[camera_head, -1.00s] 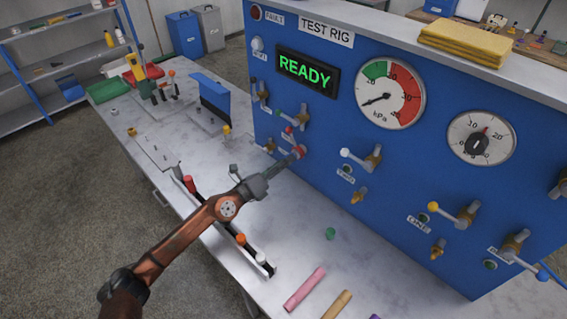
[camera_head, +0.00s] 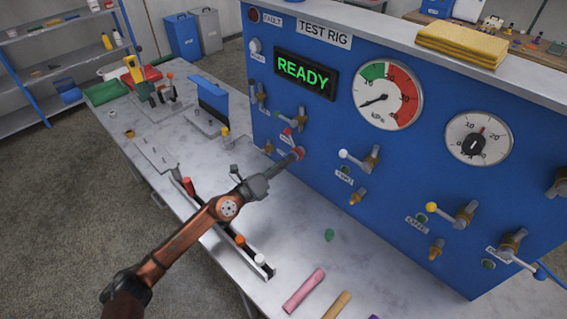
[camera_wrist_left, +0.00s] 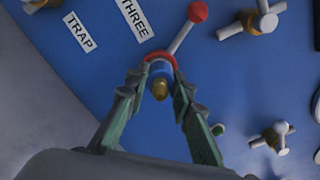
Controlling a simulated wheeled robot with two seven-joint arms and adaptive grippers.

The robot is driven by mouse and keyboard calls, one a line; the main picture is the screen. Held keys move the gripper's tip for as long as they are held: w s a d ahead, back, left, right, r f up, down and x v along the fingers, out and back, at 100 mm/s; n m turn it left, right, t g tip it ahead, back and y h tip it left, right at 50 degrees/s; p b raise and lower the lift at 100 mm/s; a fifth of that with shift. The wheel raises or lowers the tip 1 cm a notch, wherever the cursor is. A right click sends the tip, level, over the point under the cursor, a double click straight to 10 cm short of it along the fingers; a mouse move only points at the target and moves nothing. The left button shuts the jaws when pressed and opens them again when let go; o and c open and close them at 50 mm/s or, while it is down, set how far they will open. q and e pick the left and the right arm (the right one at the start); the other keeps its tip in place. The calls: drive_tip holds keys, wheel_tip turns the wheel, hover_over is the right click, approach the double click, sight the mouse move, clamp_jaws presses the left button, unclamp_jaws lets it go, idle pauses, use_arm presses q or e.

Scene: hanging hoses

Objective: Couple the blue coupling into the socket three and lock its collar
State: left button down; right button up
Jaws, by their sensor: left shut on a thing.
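My left gripper (camera_head: 290,160) reaches across the bench to the blue panel's left part. In the left wrist view its two fingers (camera_wrist_left: 158,82) are closed in around the blue coupling (camera_wrist_left: 158,72), with a brass end (camera_wrist_left: 160,91) facing the camera. A red ring (camera_wrist_left: 160,57) sits behind the blue body, against the panel; it also shows at the fingertips in the head view (camera_head: 298,153). Whether the coupling is seated or locked there cannot be told. The label THREE (camera_wrist_left: 133,18) and a red-knobbed lever (camera_wrist_left: 197,13) are beside it. My right gripper is not in view.
The test rig panel (camera_head: 325,150) carries other levers and brass fittings to the right, gauges, and a lit READY display (camera_head: 305,73). A rack (camera_head: 250,248) with coloured knobs lies below my arm.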

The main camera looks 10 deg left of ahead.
use_arm(q)
drive_tip(key=shift+d, duration=0.1)
drive_tip(key=c, duration=1.6)
unclamp_jaws()
drive_tip(key=shift+f, duration=0.1)
drive_tip(key=shift+w, duration=0.1)
